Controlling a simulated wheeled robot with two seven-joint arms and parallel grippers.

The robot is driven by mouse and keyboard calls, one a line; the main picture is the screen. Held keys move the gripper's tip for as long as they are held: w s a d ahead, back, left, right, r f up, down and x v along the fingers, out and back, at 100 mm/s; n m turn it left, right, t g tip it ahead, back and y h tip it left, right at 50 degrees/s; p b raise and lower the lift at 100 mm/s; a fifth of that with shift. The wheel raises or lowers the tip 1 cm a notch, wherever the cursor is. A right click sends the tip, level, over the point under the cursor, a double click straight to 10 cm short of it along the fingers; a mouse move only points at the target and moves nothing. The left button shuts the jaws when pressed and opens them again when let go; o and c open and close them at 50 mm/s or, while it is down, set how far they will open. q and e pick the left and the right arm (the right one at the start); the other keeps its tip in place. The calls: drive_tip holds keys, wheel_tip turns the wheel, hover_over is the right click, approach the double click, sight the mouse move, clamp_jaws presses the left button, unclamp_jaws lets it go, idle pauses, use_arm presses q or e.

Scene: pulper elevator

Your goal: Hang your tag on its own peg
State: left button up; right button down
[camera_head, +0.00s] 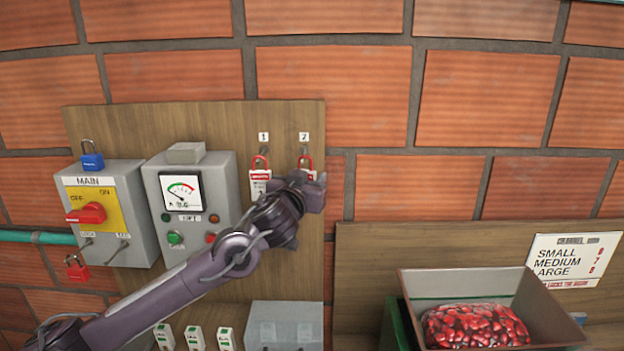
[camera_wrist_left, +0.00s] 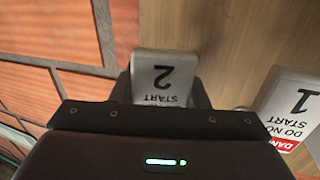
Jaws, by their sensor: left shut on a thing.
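My left gripper (camera_head: 311,182) is shut on a tag at the right-hand peg (camera_head: 304,151) of the wooden board. The tag's red shackle (camera_head: 305,161) shows just above the fingers, close under the peg; I cannot tell if it is over the peg. In the left wrist view the held tag (camera_wrist_left: 163,80) is pale, upside down, and reads 2 and START. The other tag (camera_head: 260,182), with a red shackle, hangs below the peg marked 1; it also shows in the left wrist view (camera_wrist_left: 291,108), reading 1. My right gripper is not in view.
On the left are a MAIN switch box (camera_head: 105,212) with a blue padlock (camera_head: 92,155), a red padlock (camera_head: 77,267) and a meter box (camera_head: 190,205). A hopper (camera_head: 420,284) of red fruit stands lower right. The brick wall right of the board is clear.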

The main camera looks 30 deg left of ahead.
use_arm(q)
drive_tip(key=o, duration=1.1)
drive_tip(key=shift+s, duration=0.1)
